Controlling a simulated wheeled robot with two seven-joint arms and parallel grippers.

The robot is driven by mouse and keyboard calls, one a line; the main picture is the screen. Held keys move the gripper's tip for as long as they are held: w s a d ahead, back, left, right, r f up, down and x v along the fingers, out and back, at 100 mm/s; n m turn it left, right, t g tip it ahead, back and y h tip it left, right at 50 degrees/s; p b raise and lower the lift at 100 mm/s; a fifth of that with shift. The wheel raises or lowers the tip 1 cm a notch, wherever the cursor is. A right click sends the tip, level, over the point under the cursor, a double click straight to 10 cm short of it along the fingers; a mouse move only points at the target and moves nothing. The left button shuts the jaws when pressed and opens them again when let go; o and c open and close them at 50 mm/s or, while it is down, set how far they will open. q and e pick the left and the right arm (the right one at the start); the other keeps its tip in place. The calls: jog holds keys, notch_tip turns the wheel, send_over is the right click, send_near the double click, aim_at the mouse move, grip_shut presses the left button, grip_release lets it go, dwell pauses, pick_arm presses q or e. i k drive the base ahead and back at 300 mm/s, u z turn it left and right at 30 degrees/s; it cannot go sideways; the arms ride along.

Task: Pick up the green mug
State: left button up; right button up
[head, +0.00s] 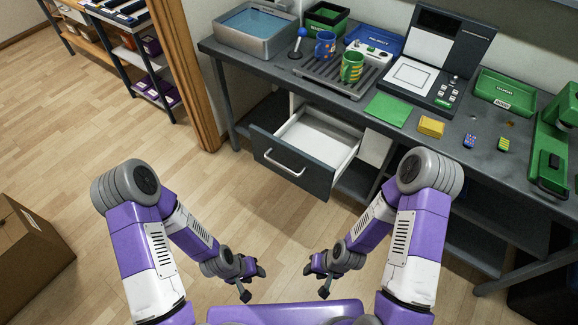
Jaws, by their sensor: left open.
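The green mug (352,68) has yellowish markings and stands upright on a dark slatted rack (336,80) on the grey workbench. A blue mug (325,45) with orange markings stands just behind it to the left. My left gripper (254,282) is low in front of the bench, open and empty, far from the mug. My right gripper (315,281) is to its right at a similar height, also far from the mug and holding nothing that I can see. Its jaws are too small to judge.
An open, empty drawer (318,139) juts out below the bench towards me. On the bench are a sink (257,28), a green sheet (388,109), a yellow block (431,126), a press-like machine (425,70) and a green tray (505,90). A cardboard box (30,245) stands on the floor at left.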

aim_at(352, 60)
jog(key=u, duration=3.55)
jog(key=k, duration=1.85)
jog(key=z, duration=1.7)
